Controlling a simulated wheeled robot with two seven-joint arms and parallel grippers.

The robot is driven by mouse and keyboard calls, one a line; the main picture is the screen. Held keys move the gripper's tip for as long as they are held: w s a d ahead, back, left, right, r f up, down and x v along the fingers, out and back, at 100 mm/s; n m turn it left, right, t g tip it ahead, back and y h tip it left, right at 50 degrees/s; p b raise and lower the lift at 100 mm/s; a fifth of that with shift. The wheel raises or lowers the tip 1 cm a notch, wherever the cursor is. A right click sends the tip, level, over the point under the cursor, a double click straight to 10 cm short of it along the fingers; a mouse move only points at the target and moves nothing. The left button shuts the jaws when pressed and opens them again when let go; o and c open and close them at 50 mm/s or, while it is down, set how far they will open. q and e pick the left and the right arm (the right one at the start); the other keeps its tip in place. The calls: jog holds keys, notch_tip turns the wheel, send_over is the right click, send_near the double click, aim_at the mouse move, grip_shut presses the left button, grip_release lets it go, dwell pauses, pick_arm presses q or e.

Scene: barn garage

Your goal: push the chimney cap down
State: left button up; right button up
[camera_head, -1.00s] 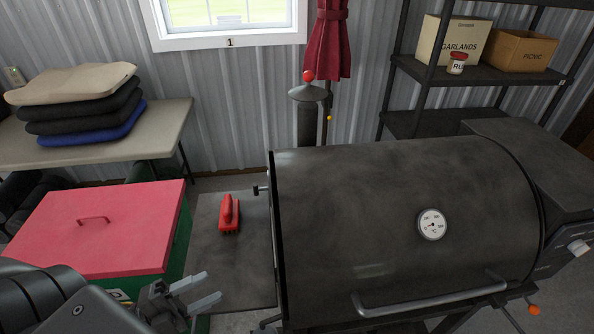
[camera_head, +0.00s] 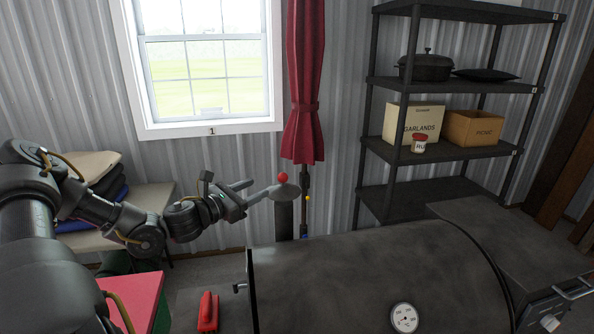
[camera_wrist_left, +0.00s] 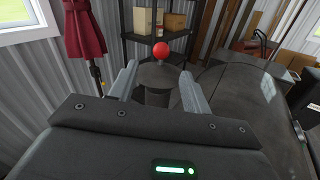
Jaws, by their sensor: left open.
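The chimney cap (camera_head: 288,191) is a grey cone with a red ball knob (camera_head: 282,177) on top. It sits above the dark chimney pipe (camera_head: 284,220) behind the smoker's left end. My left gripper (camera_head: 245,192) is just left of the cap, with its fingers pointing right at it. In the left wrist view the cap (camera_wrist_left: 158,76) and red knob (camera_wrist_left: 161,50) show between the two open fingers, at or just beyond the tips. I cannot tell whether a finger touches the cap. My right gripper is not in view.
The smoker's large dark lid (camera_head: 370,275) with a dial (camera_head: 404,318) fills the front. A red brush (camera_head: 208,312) lies on its side shelf. A closed red umbrella (camera_head: 303,90) stands behind the chimney. A shelf rack (camera_head: 450,88) stands at the back right.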

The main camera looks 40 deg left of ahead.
aim_at(279, 179)
pick_arm(q)
jog(key=w, duration=0.6)
jog(key=shift+d+r, duration=0.15)
jog(key=shift+d, duration=0.1)
jog(key=shift+w+p, duration=0.3)
jog(key=shift+w, duration=0.1)
jog(key=w, duration=0.1)
jog(key=w+p, duration=0.1)
jog(key=shift+w+d+m, duration=0.2)
jog(key=shift+w+m, duration=0.1)
jog(key=shift+w+d+f+p, duration=0.15)
jog(key=shift+w+p, duration=0.25)
jog(key=shift+w, duration=0.45)
jog(key=shift+f, duration=0.1)
